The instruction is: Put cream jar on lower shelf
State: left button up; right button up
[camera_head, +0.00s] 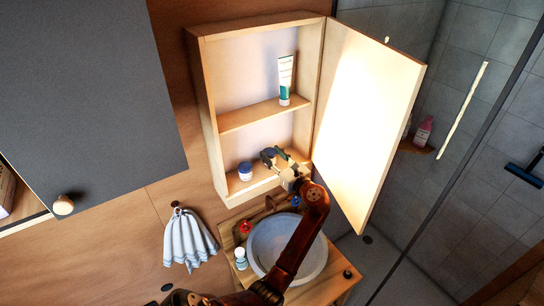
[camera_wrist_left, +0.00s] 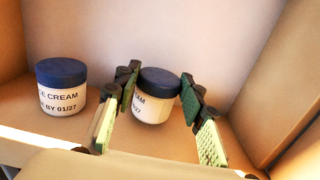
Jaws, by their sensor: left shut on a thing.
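A cream jar (camera_wrist_left: 152,108) with a dark blue lid and white label is between the green-padded fingers of my left gripper (camera_wrist_left: 150,100), which is shut on it. It leans slightly in the left wrist view, just over or on the lower shelf; contact with the board is unclear. In the head view my left gripper (camera_head: 274,160) reaches into the lower compartment of the open cabinet and mostly hides the held jar. A second, similar jar (camera_wrist_left: 62,86) stands upright to its left on the lower shelf (camera_head: 262,176); it also shows in the head view (camera_head: 245,171). My right gripper is not in view.
A white and green tube (camera_head: 286,78) stands on the upper shelf (camera_head: 250,115). The cabinet door (camera_head: 368,110) is open to the right, close to my left arm. Below are a round basin (camera_head: 262,245) and a small bottle (camera_head: 240,258). A towel (camera_head: 188,240) hangs at left.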

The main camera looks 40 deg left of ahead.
pick_arm(q)
jog(key=shift+s+f, duration=0.1)
jog(key=shift+f, duration=0.3)
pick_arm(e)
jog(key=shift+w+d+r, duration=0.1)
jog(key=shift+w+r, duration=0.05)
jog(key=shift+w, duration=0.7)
pick_arm(q)
jog(key=shift+f, duration=0.1)
jog(key=o, duration=1.2)
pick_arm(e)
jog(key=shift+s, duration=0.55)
